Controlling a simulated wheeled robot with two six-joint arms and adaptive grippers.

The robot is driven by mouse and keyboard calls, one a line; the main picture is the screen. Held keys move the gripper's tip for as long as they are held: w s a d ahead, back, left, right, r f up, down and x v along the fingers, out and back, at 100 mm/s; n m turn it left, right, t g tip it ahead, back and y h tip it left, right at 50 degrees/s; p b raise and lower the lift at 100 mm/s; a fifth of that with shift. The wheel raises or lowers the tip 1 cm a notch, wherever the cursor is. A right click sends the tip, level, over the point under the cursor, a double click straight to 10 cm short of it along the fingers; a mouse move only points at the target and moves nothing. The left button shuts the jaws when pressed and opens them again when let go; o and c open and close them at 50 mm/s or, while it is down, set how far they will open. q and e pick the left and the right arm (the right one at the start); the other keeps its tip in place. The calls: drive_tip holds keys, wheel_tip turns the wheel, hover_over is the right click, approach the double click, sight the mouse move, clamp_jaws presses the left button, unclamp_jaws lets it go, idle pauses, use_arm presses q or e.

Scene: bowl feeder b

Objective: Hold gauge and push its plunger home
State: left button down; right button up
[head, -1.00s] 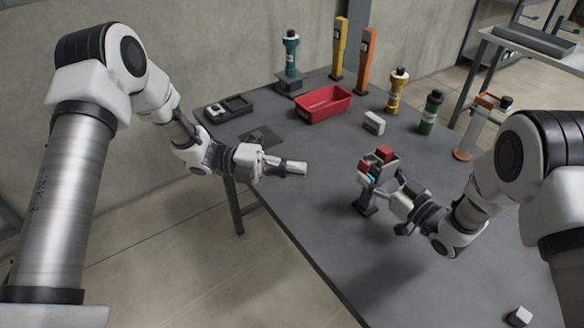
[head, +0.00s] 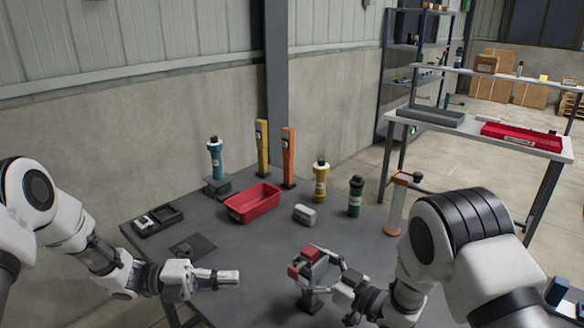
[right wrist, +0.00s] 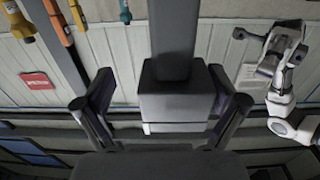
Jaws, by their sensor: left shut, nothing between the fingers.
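A small stand with a dark post and red blocks on top (head: 306,258) is on the table in front of my right arm. I cannot tell from its shape whether this is the gauge, and no plunger can be made out. My right gripper (head: 325,272) is at its head. In the right wrist view, the two fingers (right wrist: 162,100) are spread on either side of a grey block (right wrist: 175,95) on a dark post. A gap shows at the left finger; the right finger is close to the block. My left gripper (head: 230,277) is shut and empty, left of the stand.
A red tray (head: 253,211), a white block (head: 304,214), a yellow bottle (head: 320,182) and a green bottle (head: 355,197) stand behind. Orange (head: 288,160) and yellow (head: 262,150) posts rise at the back. The table between my grippers is clear.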

drive_tip(key=p+v, duration=0.1)
drive_tip(key=v, duration=1.9)
drive_tip(key=shift+w+d, duration=0.25)
drive_tip(key=shift+w, duration=0.1)
drive_tip(key=shift+f, duration=0.1)
